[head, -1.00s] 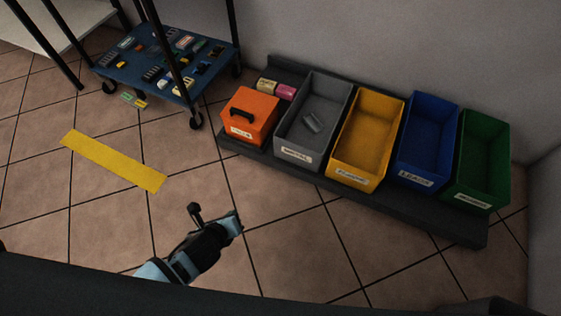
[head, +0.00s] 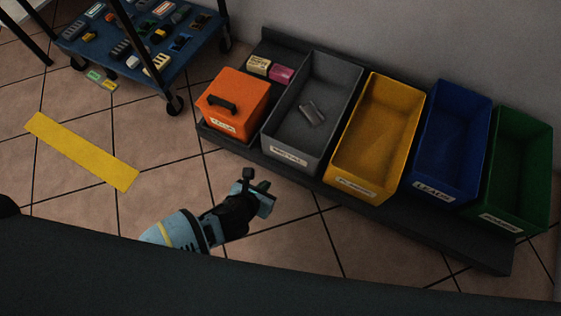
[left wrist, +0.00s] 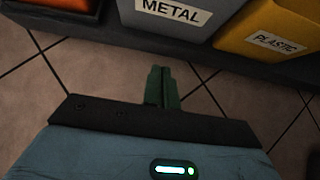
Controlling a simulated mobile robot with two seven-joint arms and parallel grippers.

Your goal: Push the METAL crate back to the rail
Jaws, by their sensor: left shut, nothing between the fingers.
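The grey METAL crate (head: 290,155) stands on a dark low platform (head: 440,232), between an orange box and the yellow crate. Its white label faces me, and a small grey piece (head: 312,112) lies inside. The dark rail (head: 288,44) shows along the platform's back left; the crates hide the rest, so I cannot tell the gap behind the METAL crate. My left gripper (head: 266,196) is shut and empty, in front of the platform and short of the METAL crate. In the left wrist view its green fingers (left wrist: 163,78) are together, pointing at the METAL crate's front (left wrist: 175,12). My right gripper is out of view.
The orange box (head: 233,105) is left of the METAL crate; the yellow PLASTIC crate (head: 352,186), blue crate (head: 440,192) and green crate (head: 500,222) are right. A blue trolley (head: 190,65) stands at upper left. Tiled floor is clear around a yellow strip (head: 80,150).

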